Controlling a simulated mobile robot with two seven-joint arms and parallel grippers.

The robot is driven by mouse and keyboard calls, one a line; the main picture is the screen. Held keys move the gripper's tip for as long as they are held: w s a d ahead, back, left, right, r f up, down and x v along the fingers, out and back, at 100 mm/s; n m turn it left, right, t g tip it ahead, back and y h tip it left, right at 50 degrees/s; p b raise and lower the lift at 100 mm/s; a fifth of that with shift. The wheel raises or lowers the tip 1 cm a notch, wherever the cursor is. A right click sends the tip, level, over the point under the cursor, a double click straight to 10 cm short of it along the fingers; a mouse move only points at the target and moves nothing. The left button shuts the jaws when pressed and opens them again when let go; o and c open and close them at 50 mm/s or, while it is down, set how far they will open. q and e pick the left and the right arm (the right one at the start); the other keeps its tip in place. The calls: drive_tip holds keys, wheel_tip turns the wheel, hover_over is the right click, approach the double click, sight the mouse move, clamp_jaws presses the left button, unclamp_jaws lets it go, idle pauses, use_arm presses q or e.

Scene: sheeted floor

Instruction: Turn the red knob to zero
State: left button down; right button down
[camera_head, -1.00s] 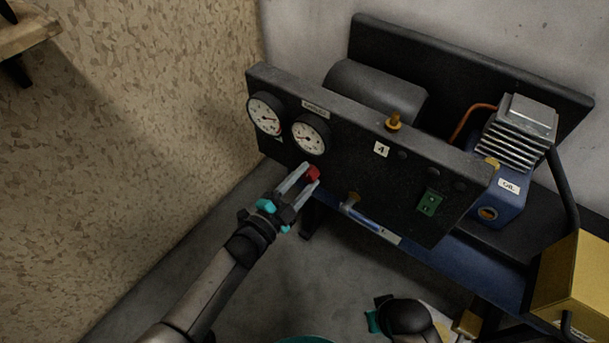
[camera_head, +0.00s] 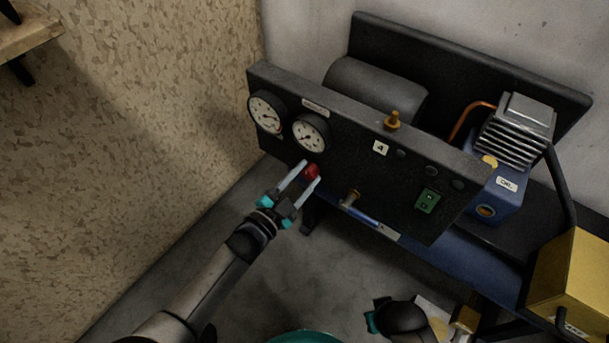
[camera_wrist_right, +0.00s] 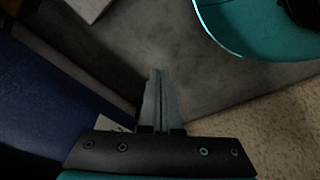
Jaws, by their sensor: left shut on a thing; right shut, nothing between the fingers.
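The red knob (camera_head: 312,171) sits low on the dark panel (camera_head: 362,187), below the right one of two round gauges. My left gripper (camera_head: 311,172) reaches up from the lower left, its two pale fingers shut on the knob, one on each side. The knob's marking cannot be read. The left gauge (camera_head: 266,112) and the right gauge (camera_head: 310,133) have white faces and needles; their figures are too small to read. My right gripper (camera_wrist_right: 159,75) shows in the right wrist view, fingers together and empty, above the floor.
The panel also carries a brass valve (camera_head: 351,198), a green switch (camera_head: 426,201) and a yellow-brown fitting (camera_head: 392,121). A blue compressor (camera_head: 497,195) stands behind it at the right. A yellow box (camera_head: 577,282) is at the lower right. Grey floor (camera_head: 270,285) lies open below the panel.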

use_arm(q)
drive_tip(key=shift+c, duration=1.9)
unclamp_jaws()
drive_tip(key=shift+s, duration=0.1)
drive_tip(key=p+v, duration=0.4)
drive_tip(key=v, duration=1.1)
use_arm(e)
drive_tip(key=s+d+f, duration=0.4)
drive_tip(key=s+f, duration=0.1)
drive_tip(key=f, duration=0.1)
use_arm(q)
drive_tip(key=shift+a, duration=0.1)
